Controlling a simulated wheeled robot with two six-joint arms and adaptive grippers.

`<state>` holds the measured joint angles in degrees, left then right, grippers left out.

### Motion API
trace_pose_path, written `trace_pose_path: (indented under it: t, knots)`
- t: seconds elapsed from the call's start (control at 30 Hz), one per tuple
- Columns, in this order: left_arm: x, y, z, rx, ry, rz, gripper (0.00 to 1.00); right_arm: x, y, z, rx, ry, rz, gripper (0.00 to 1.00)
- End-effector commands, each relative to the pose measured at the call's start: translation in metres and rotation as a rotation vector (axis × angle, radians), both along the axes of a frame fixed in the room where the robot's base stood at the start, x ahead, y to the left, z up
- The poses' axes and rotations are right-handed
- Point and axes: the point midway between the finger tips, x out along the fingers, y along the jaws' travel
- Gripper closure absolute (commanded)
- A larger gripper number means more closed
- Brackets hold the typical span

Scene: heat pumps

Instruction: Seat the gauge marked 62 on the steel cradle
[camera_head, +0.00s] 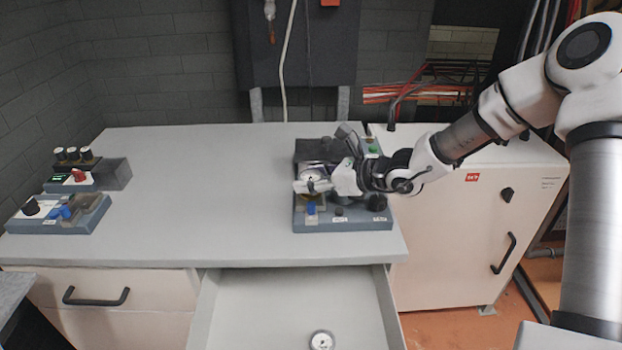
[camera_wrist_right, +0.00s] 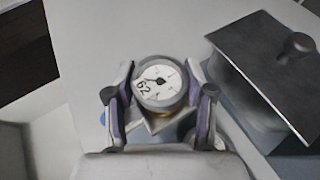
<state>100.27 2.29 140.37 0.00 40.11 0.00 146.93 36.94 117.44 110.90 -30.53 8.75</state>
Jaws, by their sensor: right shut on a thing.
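The gauge marked 62 (camera_wrist_right: 160,82) is a round grey gauge with a white dial. It is between the two fingers of my right gripper (camera_wrist_right: 159,93), which is shut on it. In the head view the gauge (camera_head: 312,172) and right gripper (camera_head: 318,184) are over the left part of a blue-grey fixture (camera_head: 343,222) on the bench. A metal and brass-coloured piece (camera_wrist_right: 184,124) shows just below the gauge. I cannot tell whether this is the steel cradle or whether the gauge touches it. My left gripper is not in view.
Another round gauge (camera_head: 321,341) lies in the open drawer (camera_head: 265,305). A dark raised box (camera_wrist_right: 265,60) stands beside the gripper on the fixture. Control units (camera_head: 75,215) sit at the bench's left end. The middle of the bench (camera_head: 200,190) is clear.

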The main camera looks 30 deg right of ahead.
Motion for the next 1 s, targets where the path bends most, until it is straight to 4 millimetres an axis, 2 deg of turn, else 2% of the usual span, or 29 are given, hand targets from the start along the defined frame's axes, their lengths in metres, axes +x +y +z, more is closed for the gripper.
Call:
trace_pose_path:
  t: [1.0]
  knots:
    - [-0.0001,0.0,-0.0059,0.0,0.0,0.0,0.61,0.0011,0.0006,0.0006,0.0,-0.001,0.0,0.91]
